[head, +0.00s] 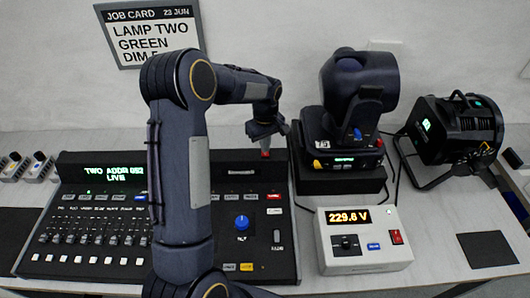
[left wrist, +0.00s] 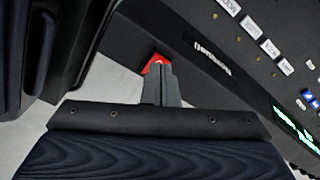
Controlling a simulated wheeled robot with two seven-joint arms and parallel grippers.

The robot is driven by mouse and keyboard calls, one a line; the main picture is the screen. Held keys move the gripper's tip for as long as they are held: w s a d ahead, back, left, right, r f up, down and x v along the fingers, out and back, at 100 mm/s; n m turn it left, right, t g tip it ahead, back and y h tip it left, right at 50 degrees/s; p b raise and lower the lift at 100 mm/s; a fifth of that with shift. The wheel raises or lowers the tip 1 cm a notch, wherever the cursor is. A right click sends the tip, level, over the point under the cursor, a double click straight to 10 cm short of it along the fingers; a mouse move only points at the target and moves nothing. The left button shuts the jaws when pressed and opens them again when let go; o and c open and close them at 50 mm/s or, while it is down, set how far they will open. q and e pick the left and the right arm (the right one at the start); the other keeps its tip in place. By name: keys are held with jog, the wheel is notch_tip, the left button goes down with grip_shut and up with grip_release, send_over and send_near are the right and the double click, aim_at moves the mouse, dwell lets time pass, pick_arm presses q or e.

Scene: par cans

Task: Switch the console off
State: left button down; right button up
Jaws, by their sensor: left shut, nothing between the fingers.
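The console (head: 225,275) is a black lighting desk with faders, a blue knob and a green-lit display (head: 103,171) reading "TWO ADDR 052 LIVE". My left gripper (head: 265,146) is over its back edge, fingers down and shut, holding nothing. A small red part (head: 265,154) shows at the fingertips. In the left wrist view the red part (left wrist: 154,63) is at the ends of the shut fingers (left wrist: 160,80), partly hidden by them; I cannot tell whether they touch it. My left arm hides the middle of the console. My right gripper is not in view.
A moving-head light (head: 358,90) stands on a black block behind a white power box (head: 365,262) reading 229.6 V with a red switch. A par can (head: 455,130) is at right. A job card (head: 150,35) hangs on the wall. A dark mat (head: 487,249) lies front right.

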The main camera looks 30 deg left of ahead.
pick_arm(q)
jog(key=shift+f+b, duration=0.8)
jog(key=shift+f, duration=0.2)
dwell(0.5)
jog(key=shift+r, duration=0.1)
jog(key=shift+r+p, duration=2.35)
jog(key=shift+r, duration=1.1)
